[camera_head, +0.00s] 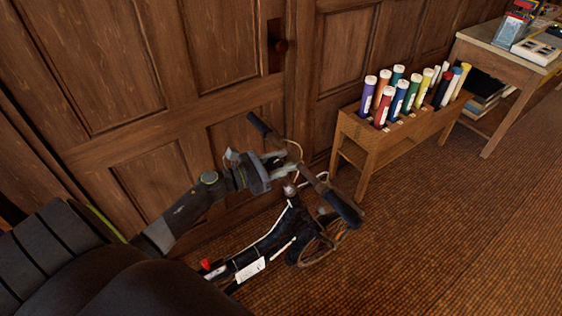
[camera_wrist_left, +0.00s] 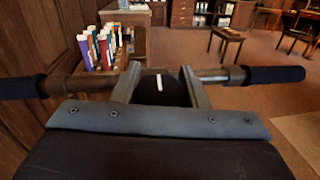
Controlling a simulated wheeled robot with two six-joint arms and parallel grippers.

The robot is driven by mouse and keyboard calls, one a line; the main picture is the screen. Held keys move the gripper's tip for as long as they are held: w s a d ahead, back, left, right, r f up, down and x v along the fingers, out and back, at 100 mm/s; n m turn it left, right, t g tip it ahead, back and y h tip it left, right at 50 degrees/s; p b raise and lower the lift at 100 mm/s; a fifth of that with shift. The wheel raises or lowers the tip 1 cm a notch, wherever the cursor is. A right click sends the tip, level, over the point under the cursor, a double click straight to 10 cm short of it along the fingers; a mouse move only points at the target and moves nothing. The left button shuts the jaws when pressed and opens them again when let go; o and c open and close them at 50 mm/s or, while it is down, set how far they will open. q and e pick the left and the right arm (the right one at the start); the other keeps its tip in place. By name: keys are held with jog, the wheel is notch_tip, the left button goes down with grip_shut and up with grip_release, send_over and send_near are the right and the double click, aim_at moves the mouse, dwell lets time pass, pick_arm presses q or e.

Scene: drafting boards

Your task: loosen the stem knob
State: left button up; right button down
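The folding scooter stands low by the wooden door, with its handlebar (camera_head: 322,188) crossing below my left gripper (camera_head: 284,163). In the left wrist view the handlebar (camera_wrist_left: 230,76) runs left and right with dark grips at both ends. The stem knob (camera_wrist_left: 158,92) is a dark round dome with a short white mark, at the middle of the bar. The fingers of my left gripper (camera_wrist_left: 160,82) stand on both sides of it, with no clear gap. In the head view my gripper hides the knob. My right gripper is in no view.
A panelled wooden door (camera_head: 190,80) rises close behind the scooter. A wooden rack (camera_head: 385,145) of coloured tubes stands to the right, with a table (camera_head: 490,50) beyond it. The brown floor (camera_head: 450,240) at the front right is clear.

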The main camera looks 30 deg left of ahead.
pick_arm(q)
jog(key=shift+c, duration=0.6)
